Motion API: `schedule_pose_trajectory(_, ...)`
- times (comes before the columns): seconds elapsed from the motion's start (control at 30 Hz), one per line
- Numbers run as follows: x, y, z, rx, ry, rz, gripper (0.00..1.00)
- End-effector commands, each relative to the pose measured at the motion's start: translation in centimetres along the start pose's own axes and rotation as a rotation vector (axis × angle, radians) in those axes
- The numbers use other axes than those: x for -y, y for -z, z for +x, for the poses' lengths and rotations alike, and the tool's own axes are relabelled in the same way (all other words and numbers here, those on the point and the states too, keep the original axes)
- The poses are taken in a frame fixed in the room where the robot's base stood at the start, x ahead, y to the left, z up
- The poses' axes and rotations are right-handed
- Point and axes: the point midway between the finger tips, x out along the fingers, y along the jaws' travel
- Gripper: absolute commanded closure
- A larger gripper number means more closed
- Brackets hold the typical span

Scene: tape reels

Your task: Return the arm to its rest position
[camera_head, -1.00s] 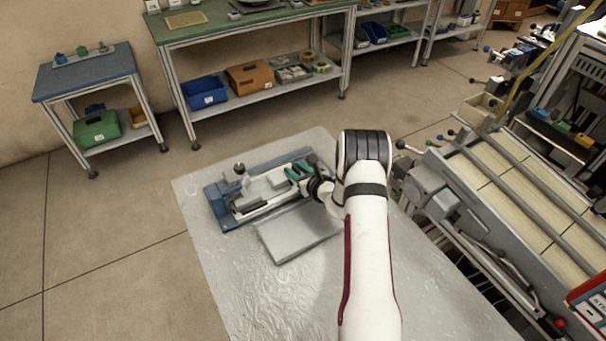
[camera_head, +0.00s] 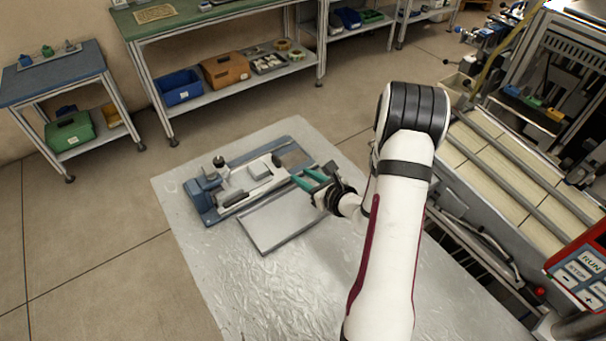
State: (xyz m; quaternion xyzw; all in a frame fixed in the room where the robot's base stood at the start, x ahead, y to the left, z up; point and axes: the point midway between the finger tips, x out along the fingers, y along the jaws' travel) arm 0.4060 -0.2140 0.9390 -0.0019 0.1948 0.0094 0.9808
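My gripper (camera_head: 304,180) has two green fingers and shows at the end of my white arm. It hangs over the right end of the blue and grey fixture (camera_head: 205,200) on the metal table (camera_head: 215,290). The fingers look spread apart, with nothing seen between them. I cannot tell the exact height of the fingertips above the fixture and the flat grey plate (camera_head: 285,222) in front of it. No tape reel is clear on the table.
A red control box (camera_head: 582,265) stands at the lower right. Shelving with a blue bin (camera_head: 180,88) and an orange box (camera_head: 224,69) stands behind. The table's front left is clear.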

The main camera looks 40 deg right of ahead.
Motion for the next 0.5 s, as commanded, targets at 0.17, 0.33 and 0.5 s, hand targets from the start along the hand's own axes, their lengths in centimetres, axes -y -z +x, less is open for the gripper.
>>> schedule_pose_trajectory(0.17, -0.1, -0.1, 0.0, 0.001, -0.004, -0.003, 0.68)
schedule_pose_trajectory(0.33, -7.3, -5.6, -0.4, 0.06, -0.243, -0.181, 0.68)
schedule_pose_trajectory(0.5, -23.0, -11.1, -7.5, 0.121, -0.775, -0.628, 0.68)
